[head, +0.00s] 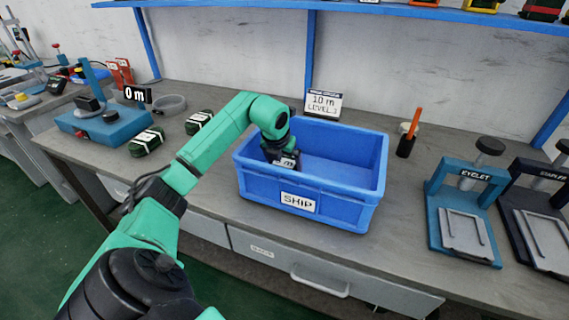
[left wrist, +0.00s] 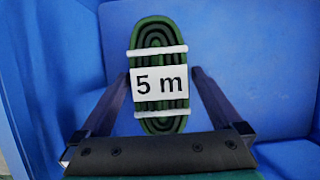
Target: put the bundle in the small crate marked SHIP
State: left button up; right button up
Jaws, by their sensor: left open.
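The blue crate marked SHIP (head: 347,214) stands on the bench in the middle of the head view, its label on the front wall. My left gripper (head: 278,156) reaches down inside its left part. In the left wrist view, a green and black coiled bundle (left wrist: 160,41) with two white ties and a "5 m" label lies on the blue crate floor. My left gripper (left wrist: 160,76) is open there, one finger on each side of the bundle, with gaps showing. In the head view the arm and gripper hide most of the bundle. My right gripper is not in view.
Two more dark green bundles (head: 146,140) (head: 199,122) lie left of the crate, near a blue measuring device (head: 98,127). Right are a pen cup (head: 405,147), an eyelet press (head: 465,222) and a stapler (head: 548,238).

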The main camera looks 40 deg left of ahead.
pick_arm(q)
jog(key=v, duration=1.1)
jog(key=shift+r, duration=0.25)
jog(key=shift+s, duration=0.15)
